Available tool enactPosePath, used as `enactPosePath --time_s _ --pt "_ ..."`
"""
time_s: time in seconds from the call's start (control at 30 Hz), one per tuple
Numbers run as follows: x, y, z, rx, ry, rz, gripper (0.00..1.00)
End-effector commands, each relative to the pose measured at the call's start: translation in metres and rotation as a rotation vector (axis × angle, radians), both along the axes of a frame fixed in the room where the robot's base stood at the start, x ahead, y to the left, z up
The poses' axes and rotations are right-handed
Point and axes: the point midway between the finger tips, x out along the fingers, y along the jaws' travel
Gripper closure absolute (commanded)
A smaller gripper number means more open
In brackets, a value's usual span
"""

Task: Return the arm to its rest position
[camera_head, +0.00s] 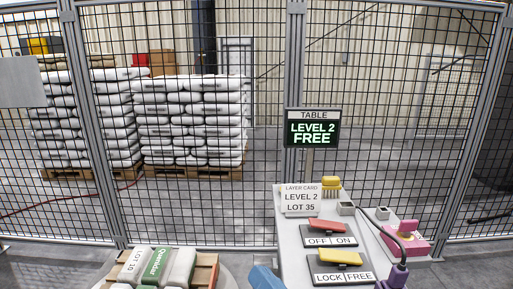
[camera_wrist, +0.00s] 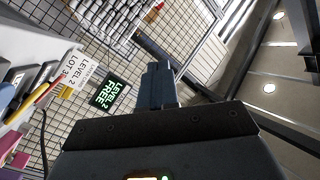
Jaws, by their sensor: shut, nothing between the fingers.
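My gripper (camera_wrist: 157,88) points away from the wrist in the wrist view, its two dark fingers shut together with nothing between them. It is raised and touches nothing that I can see. The wrist view is strongly tilted, with fence mesh and ceiling lamps behind the fingers. In the head view, a blue part (camera_head: 264,278) shows at the bottom edge, left of the grey control table (camera_head: 290,262); I cannot tell what it belongs to.
A display (camera_head: 313,132) reads "TABLE LEVEL 2 FREE". A layer card (camera_head: 301,200), red lever (camera_head: 329,227) and yellow lever (camera_head: 340,257) are on the control table. Sacks (camera_head: 160,267) lie at bottom left. A mesh fence (camera_head: 225,215) stands ahead, with stacked sacks (camera_head: 190,120) beyond.

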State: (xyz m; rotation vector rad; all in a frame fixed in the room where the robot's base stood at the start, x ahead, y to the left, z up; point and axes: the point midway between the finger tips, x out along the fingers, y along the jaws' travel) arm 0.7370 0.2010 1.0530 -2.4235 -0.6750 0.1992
Motion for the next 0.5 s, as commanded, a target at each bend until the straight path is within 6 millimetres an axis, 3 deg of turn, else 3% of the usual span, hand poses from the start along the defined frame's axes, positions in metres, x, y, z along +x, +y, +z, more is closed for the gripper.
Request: enactPosePath --time_s 0.2,0.5 --pt "-0.054 -0.041 -0.055 -0.012 0.078 -0.206 1.00" --pt "-0.149 -0.103 -0.108 -0.179 0.146 -0.408 1.00"
